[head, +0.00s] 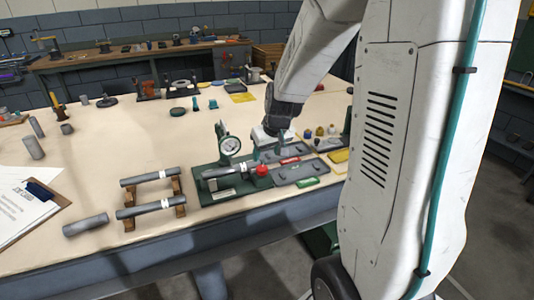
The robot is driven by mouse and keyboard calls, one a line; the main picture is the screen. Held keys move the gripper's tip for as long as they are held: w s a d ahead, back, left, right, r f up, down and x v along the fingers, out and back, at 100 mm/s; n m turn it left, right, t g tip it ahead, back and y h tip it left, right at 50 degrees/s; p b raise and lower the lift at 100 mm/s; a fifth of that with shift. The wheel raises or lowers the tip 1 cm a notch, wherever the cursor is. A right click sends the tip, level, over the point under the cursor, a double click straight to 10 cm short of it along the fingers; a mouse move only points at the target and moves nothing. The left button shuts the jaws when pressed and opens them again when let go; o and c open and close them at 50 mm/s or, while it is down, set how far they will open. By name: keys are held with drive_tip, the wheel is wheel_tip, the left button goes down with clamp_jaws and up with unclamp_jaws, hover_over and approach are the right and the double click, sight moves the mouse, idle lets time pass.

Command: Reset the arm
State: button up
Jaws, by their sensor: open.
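My gripper (266,151) hangs from my white arm over the middle of the workbench (110,135), fingers pointing down. It is open, and I see nothing held in it. It is just behind a green test stand (208,192) with a round dial gauge (230,145) and a red knob (262,170). Grey trays (300,172) with a red label and a green label lie at and to the right of the fingers. My arm hides part of the bench behind the gripper, and the fingertips are small and hard to make out.
Two grey rods (148,208) rest on wooden cradles at the left of the stand. A loose cylinder (85,225) and a clipboard (30,205) lie farther left. Small knobs (320,131) stand right of the gripper. The bench's left middle is mostly clear.

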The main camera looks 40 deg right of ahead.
idle(0.3)
drive_tip(key=s+a+r+g, duration=0.1)
drive_tip(key=s+a+r, duration=0.3)
drive_tip(key=s, duration=0.4)
drive_tip(key=s+a+r+n+g, duration=0.1)
drive_tip(key=s+a+r, duration=0.4)
drive_tip(key=s+a, duration=0.2)
drive_tip(key=s+a+r+n+g, duration=0.1)
drive_tip(key=s+a+r, duration=0.3)
drive_tip(key=s, duration=0.6)
drive_tip(key=shift+a+r+y, duration=0.15)
drive_tip(key=shift+a+y, duration=0.25)
drive_tip(key=shift+a, duration=0.4)
drive_tip(key=shift+w, duration=0.15)
